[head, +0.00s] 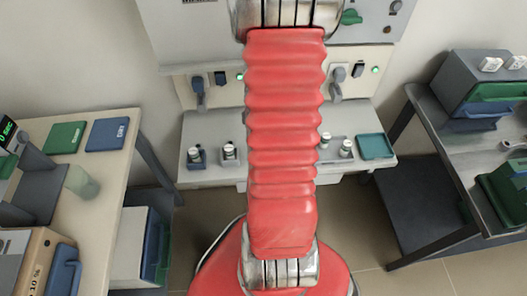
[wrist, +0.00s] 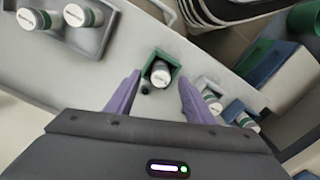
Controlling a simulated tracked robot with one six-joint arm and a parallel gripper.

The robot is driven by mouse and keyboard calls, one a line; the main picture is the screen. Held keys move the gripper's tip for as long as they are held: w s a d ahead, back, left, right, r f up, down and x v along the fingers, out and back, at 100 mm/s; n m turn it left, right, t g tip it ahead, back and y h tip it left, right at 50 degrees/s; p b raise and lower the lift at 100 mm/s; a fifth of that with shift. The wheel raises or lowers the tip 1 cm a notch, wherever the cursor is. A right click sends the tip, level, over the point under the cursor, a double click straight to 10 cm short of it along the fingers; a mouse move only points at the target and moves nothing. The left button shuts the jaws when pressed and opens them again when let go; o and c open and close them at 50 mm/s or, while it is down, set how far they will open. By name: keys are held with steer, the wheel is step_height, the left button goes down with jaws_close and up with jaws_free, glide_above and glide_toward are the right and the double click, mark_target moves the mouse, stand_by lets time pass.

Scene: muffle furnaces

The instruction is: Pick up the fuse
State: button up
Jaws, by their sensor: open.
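Several fuses, white cylinders with green bands, stand on the pale ledge. In the wrist view, one fuse (wrist: 160,74) sits in a small green square holder (wrist: 173,57), ahead of my gripper (wrist: 159,79). My gripper's two purple fingers are open, with this fuse and holder showing between their tips and nothing gripped. Two more fuses are at the upper left (wrist: 75,16), and two at the right (wrist: 211,101). In the head view, fuses show left (head: 229,151) and right (head: 346,148) of my red arm. The arm hides the middle of the ledge and my gripper.
In the head view, a teal tray (head: 376,146) lies at the ledge's right end. A side table (head: 107,170) stands left with green and blue plates, and a grey bench (head: 432,108) stands right. Furnace front knobs (head: 198,90) rise behind the ledge.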

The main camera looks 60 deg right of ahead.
steer(key=shift+f, duration=1.8)
steer(key=c, duration=1.2)
